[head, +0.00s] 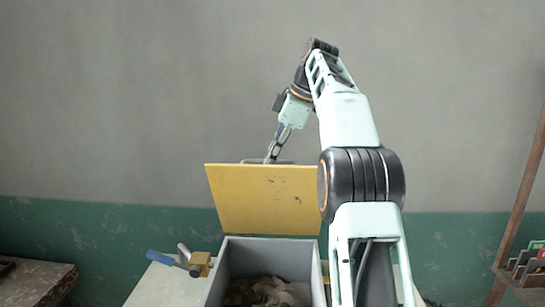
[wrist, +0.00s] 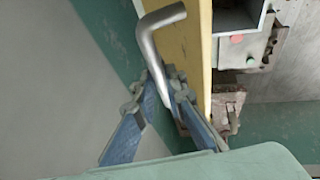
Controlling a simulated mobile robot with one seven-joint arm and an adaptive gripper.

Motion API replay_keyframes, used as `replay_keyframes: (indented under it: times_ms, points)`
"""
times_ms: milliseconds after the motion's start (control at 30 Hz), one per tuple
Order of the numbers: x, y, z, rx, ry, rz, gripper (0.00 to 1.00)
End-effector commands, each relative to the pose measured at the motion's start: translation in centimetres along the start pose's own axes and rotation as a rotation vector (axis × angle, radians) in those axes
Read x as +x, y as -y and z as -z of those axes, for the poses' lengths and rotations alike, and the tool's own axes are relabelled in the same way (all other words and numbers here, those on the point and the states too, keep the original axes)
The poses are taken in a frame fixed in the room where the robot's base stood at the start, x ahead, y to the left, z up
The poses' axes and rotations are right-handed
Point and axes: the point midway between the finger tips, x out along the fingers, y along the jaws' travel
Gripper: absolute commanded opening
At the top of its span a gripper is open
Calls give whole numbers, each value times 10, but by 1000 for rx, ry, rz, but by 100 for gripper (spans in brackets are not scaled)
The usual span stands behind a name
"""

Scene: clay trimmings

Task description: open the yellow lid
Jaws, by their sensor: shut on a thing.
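The yellow lid (head: 262,200) stands raised, nearly upright, at the back of a grey box (head: 221,275). Its underside faces the head camera, with a few dark marks. Brownish clay trimmings (head: 268,291) lie in the open box. My gripper (head: 268,158) is at the lid's top edge, its fingertips partly hidden behind it. In the wrist view, my gripper (wrist: 159,82) is shut on the bent grey metal handle (wrist: 153,32), which stands out from the lid's outer face. The lid also shows there edge-on as a yellow strip (wrist: 194,40).
A blue-handled tool with a brass-coloured block (head: 198,264) lies left of the box on the pale bench (head: 150,288). Another worn table (head: 40,285) is at far left. A wooden rack with colourful items (head: 530,266) is at far right. The wall (head: 120,100) is close behind the lid.

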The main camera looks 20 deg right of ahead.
Motion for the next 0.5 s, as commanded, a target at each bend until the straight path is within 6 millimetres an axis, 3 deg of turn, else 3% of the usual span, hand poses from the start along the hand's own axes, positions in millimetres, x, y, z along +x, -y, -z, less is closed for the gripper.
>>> replay_keyframes:
  times_ms: [33,400,433,500]
  points:
    - [12,0,-10,12,13,18,0]
    - [12,0,-10,12,14,18,0]
    - [12,0,-10,12,14,18,12]
    - [11,0,-9,12,12,18,20]
